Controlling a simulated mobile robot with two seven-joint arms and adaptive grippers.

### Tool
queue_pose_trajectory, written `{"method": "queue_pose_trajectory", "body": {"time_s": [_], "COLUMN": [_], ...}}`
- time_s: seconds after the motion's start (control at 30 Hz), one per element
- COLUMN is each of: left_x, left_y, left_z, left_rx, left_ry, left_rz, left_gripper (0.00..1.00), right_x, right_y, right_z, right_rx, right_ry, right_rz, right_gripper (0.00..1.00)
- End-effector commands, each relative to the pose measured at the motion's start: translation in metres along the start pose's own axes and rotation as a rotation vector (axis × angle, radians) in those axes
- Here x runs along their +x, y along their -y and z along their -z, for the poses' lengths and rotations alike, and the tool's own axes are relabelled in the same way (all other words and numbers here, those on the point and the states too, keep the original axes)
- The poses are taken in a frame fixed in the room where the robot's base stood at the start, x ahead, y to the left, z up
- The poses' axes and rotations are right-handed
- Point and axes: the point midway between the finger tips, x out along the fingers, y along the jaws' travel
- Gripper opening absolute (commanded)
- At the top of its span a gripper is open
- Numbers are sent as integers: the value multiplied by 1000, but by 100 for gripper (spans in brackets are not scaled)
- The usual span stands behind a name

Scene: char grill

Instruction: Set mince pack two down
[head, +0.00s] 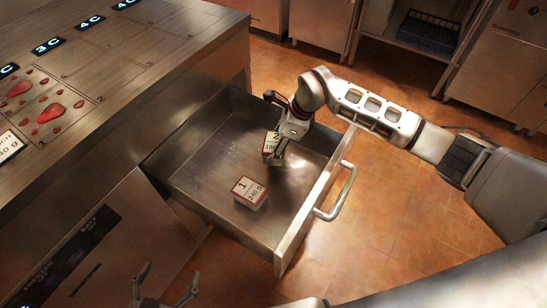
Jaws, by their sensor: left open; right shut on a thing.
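Mince pack two (268,146), a small white pack with a red edge and a "2" on its label, is inside the open steel drawer (195,187), towards its back right. My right gripper (277,157) is shut on it from above and partly hides it. I cannot tell whether the pack touches the drawer floor. Mince pack one (249,193), labelled "1" and "160 g", lies on the drawer floor nearer the front. My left gripper (163,302) is open and empty at the bottom edge, outside the drawer.
The drawer's front panel has a bar handle (341,192). The steel counter (150,55) at left carries red meat pieces (50,112) and lit labels. The drawer floor between and left of the packs is clear. Tiled floor (390,215) lies to the right.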

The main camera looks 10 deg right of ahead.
Motion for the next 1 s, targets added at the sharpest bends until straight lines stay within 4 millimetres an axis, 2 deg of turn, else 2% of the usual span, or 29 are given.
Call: {"method": "queue_pose_trajectory", "body": {"time_s": [0.03, 0.27, 0.47, 0.57, 0.73, 0.97, 1.0], "left_x": [1, 0, 2, 1, 2, 4, 4], "left_y": [0, 0, -5, -6, -3, -2, -2], "left_z": [1, 2, -12, -10, 2, 5, 5], "left_rx": [2, 5, 1, 0, 0, -2, -2], "left_ry": [-2, -5, 17, 13, -8, -16, -16], "left_rz": [-2, -4, -12, -12, -8, -6, -6], "left_gripper": [80, 80, 80, 80, 80, 80, 80], "right_x": [6, 17, 50, 62, 62, 64, 65], "right_y": [0, 1, -2, 0, 2, 2, 1], "right_z": [2, 7, 21, 26, 25, 26, 27], "right_rx": [1, -1, 2, 2, -2, -2, -1], "right_ry": [1, 1, -1, 0, 2, 1, 0], "right_rz": [-1, 2, -6, -3, 4, 3, 2], "right_gripper": [29, 29, 29, 29, 29, 29, 66]}}
